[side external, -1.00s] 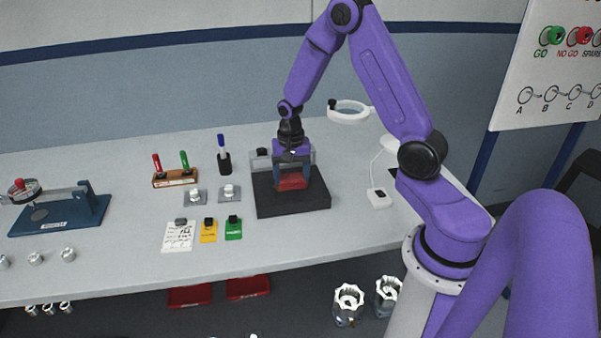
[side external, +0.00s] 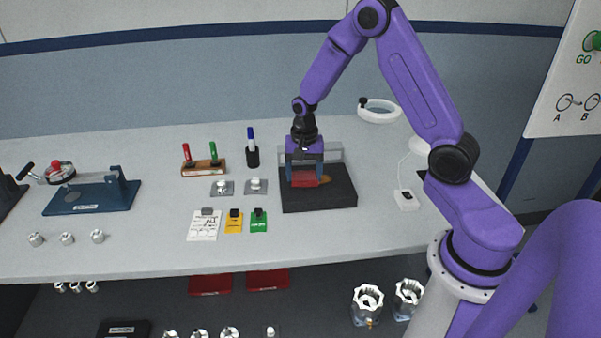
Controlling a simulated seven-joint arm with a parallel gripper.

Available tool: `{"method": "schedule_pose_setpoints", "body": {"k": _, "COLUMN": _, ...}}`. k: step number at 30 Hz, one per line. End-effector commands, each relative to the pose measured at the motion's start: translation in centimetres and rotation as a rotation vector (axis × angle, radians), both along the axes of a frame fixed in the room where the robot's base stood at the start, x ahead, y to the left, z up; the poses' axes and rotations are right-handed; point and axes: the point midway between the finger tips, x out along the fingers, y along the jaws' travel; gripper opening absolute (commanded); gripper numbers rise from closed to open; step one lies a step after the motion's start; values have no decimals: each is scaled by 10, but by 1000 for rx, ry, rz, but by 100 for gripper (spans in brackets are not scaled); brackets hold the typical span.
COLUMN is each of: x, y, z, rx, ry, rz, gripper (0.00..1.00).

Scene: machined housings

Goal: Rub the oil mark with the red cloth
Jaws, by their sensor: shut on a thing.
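My gripper (side external: 304,174) is shut on the red cloth (side external: 305,181), low over the left part of the black plate (side external: 318,202). The cloth appears to touch the plate's top, though the contact is hard to see. A small amber-brown patch, seemingly the oil mark (side external: 325,178), shows at the cloth's right edge. The cloth and fingers may hide part of it.
A clear upright panel (side external: 334,153) stands at the plate's back. Left of the plate are small knobbed parts (side external: 256,185), a marker block (side external: 204,168) and clipped tags (side external: 259,221). A ring lamp (side external: 379,110) stands behind right. The bench front is clear.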

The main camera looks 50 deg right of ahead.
Motion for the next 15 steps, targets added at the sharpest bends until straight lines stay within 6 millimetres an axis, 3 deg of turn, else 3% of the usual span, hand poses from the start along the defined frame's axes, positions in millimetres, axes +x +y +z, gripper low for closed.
{"method": "schedule_pose_setpoints", "body": {"k": 15, "x": -33, "y": -33, "z": 0, "rx": 0, "ry": 4, "rz": -3, "gripper": 45}}
